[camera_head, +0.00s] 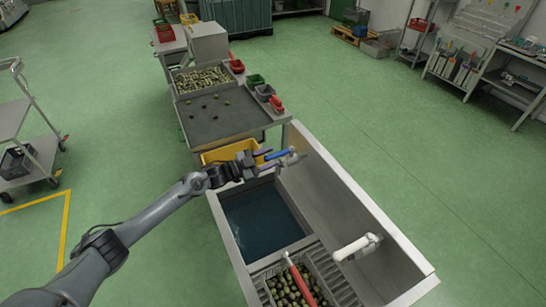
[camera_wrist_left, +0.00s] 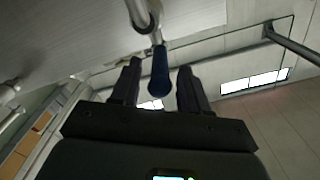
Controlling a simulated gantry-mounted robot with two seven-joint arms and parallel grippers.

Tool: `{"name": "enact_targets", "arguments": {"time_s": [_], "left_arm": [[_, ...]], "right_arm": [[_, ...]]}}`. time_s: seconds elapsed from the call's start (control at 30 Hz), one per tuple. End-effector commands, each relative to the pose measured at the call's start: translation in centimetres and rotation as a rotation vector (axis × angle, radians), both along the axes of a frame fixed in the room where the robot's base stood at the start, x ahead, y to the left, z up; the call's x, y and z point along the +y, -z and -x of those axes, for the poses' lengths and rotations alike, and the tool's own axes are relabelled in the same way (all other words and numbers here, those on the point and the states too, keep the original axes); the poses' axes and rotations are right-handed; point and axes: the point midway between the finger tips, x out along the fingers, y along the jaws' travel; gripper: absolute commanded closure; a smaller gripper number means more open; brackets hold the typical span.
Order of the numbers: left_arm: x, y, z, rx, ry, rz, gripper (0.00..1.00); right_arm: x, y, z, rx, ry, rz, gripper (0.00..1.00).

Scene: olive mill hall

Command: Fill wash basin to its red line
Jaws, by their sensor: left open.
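The wash basin (camera_head: 262,222) is a steel-rimmed trough with dark blue water in its left part; I cannot make out its red line. A blue lever handle (camera_head: 279,153) is at the basin's far end. My left gripper (camera_head: 289,160) is at this handle, over the far end of the basin. In the left wrist view, the blue handle (camera_wrist_left: 160,75) hangs from a metal pipe between the two open fingers, with a gap on each side. My right gripper is not in view.
A basket of olives (camera_head: 290,288) with a red handle (camera_head: 299,280) sits at the basin's near end. A white spout-like part (camera_head: 357,247) is on its right. A yellow crate (camera_head: 230,151) and a sorting table (camera_head: 215,118) stand beyond. A grey cart (camera_head: 22,150) is at left.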

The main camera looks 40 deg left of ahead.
Motion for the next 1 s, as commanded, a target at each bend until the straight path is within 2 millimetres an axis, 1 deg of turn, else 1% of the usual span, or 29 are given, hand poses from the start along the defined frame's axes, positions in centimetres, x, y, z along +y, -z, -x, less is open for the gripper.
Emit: {"name": "enact_targets", "arguments": {"time_s": [0.03, 0.2, 0.57, 0.6, 0.67, 0.8, 0.9, 1.0], "left_arm": [[-0.3, 0.0, -0.5, 0.0, 0.0, 0.001, 0.55], [-0.7, 0.0, -1.4, -0.001, 0.001, -0.001, 0.55], [-0.8, 0.0, -1.6, 0.0, 0.001, 0.0, 0.55], [-0.8, 0.0, -1.7, 0.0, 0.001, 0.0, 0.56], [-0.8, 0.0, -1.7, 0.0, 0.001, 0.0, 0.66], [-0.8, 0.0, -1.7, 0.0, 0.001, 0.0, 0.87], [-0.8, 0.0, -1.6, 0.0, 0.001, 0.0, 1.0], [-0.8, 0.0, -1.6, 0.0, 0.001, 0.0, 1.0]], "right_arm": [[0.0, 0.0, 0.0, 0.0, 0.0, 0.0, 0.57], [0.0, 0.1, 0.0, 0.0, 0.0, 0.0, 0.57], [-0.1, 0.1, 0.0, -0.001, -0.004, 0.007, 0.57], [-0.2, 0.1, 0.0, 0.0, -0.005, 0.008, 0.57], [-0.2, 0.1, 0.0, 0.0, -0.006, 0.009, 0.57], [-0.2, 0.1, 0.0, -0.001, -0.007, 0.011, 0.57], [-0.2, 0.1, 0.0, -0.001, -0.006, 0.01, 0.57], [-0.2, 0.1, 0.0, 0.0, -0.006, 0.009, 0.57]]}}
